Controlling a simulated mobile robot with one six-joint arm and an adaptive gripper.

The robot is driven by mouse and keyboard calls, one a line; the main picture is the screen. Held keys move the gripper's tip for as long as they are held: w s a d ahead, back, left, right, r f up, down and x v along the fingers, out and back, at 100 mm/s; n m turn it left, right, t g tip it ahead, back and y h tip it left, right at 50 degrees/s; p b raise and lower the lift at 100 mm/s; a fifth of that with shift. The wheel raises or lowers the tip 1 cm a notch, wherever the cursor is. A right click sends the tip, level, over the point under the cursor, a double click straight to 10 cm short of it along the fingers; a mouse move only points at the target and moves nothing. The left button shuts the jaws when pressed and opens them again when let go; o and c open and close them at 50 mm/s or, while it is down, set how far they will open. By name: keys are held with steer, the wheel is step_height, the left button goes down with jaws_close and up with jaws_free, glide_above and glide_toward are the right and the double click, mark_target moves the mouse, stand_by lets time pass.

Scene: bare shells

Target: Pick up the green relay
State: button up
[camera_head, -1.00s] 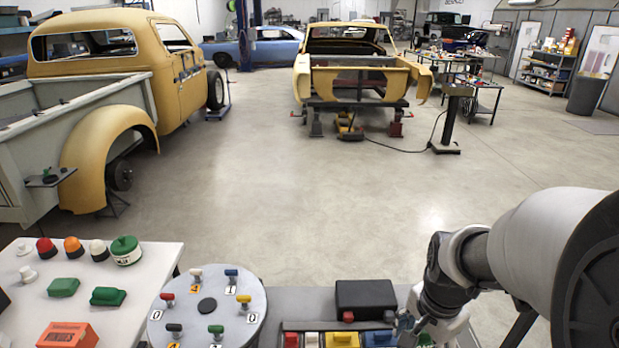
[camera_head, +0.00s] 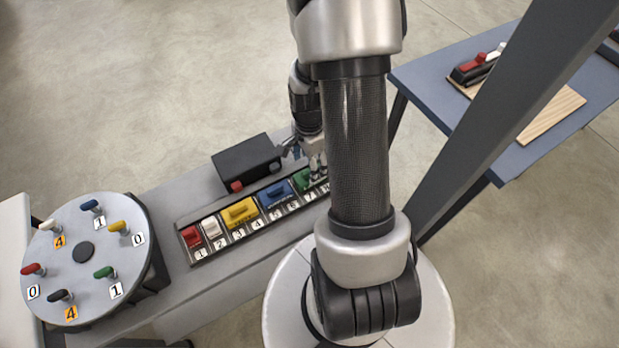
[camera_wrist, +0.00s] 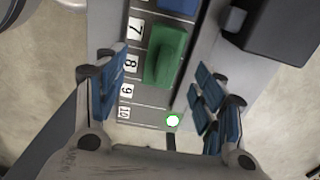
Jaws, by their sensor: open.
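The green relay (camera_wrist: 167,55) sits in the numbered strip (camera_wrist: 143,110) beside labels 7 and 8 in the wrist view. In the head view the green relay (camera_head: 302,182) is partly hidden behind my gripper and arm. My gripper (camera_wrist: 158,90) is open, its blue-padded fingers well apart. In the wrist view one finger is left of the strip and the other is right of it, with the relay between their lines and a little beyond. The gripper (camera_head: 308,160) is above the strip's right end in the head view. I see no contact with the relay.
A blue relay (camera_head: 277,195) is beside the green one, then yellow (camera_head: 240,213), white (camera_head: 211,228) and red (camera_head: 192,238) relays. A black box (camera_head: 247,163) stands behind the strip. A round dial (camera_head: 65,225) is at left. A blue table (camera_head: 440,95) is at right.

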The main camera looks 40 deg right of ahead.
mark_target(301, 179)
steer(key=shift+w+d+f+b, duration=0.15)
steer(key=shift+f+b, duration=0.5)
steer(key=shift+f, duration=1.1)
steer(key=shift+w+d+f+b, duration=0.15)
steer(key=shift+f+b, duration=0.5)
steer(key=shift+f, duration=1.1)
steer(key=shift+s, duration=0.1)
steer(key=shift+r, duration=0.1)
steer(key=shift+c, duration=0.3)
steer(key=c, duration=1.1)
steer(key=shift+c, duration=0.2)
